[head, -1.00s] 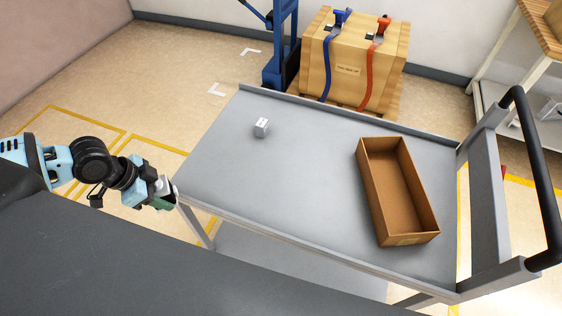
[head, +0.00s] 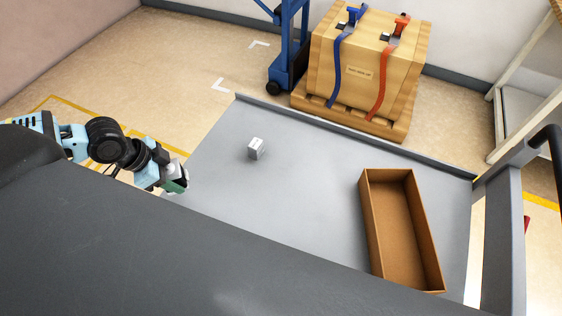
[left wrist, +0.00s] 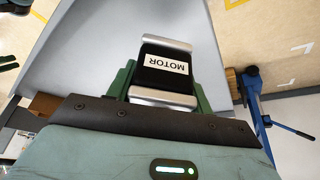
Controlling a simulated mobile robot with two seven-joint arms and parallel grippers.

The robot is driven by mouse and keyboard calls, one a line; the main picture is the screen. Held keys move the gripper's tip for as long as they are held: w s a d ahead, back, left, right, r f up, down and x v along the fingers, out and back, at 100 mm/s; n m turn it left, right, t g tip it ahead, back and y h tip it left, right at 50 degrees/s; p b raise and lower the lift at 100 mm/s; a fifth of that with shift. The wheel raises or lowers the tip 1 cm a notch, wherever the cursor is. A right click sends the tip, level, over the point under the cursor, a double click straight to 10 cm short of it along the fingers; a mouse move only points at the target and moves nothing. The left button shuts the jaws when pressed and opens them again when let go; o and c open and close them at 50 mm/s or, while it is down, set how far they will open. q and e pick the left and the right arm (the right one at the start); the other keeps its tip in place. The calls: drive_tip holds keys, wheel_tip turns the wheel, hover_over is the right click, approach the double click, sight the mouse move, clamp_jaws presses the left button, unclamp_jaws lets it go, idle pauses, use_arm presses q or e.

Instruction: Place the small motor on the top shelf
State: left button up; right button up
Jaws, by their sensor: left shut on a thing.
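My left gripper (head: 178,184) is shut on the small motor, above the near left edge of the grey cart top. In the left wrist view the gripper (left wrist: 165,85) has its green fingers on either side of the motor (left wrist: 163,72), which is black and silver with a white MOTOR label. In the head view the motor is mostly hidden by the gripper. The grey cart top (head: 300,195) is the flat upper surface of a cart.
A small grey labelled block (head: 256,148) stands on the cart's far left part. An open empty cardboard box (head: 374,230) is on its right. The middle between them is clear. Beyond the cart stand a strapped wooden crate (head: 365,70) and a blue lifting device (head: 288,50).

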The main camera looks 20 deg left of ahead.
use_arm(q)
drive_tip(key=shift+r, duration=0.1)
drive_tip(key=d, duration=0.4)
drive_tip(key=d+p, duration=0.1)
drive_tip(key=d, duration=0.4)
drive_tip(key=w+d+f+p, duration=0.1)
drive_tip(key=d, duration=0.4)
drive_tip(key=shift+w, duration=0.1)
drive_tip(key=shift+d+f, duration=0.2)
drive_tip(key=shift+d, duration=0.35)
use_arm(e)
drive_tip(key=w+r, duration=0.2)
drive_tip(key=shift+w+r+t, duration=0.1)
drive_tip(key=shift+r+t, duration=0.2)
drive_tip(key=shift+t, duration=0.1)
use_arm(q)
drive_tip(key=shift+d, duration=0.55)
drive_tip(key=shift+a+f, duration=0.1)
drive_tip(key=shift+f, duration=1.7)
use_arm(e)
drive_tip(key=shift+d, duration=0.1)
use_arm(q)
drive_tip(key=shift+f, duration=0.15)
drive_tip(key=o, duration=1.2)
drive_tip(key=shift+o, duration=0.2)
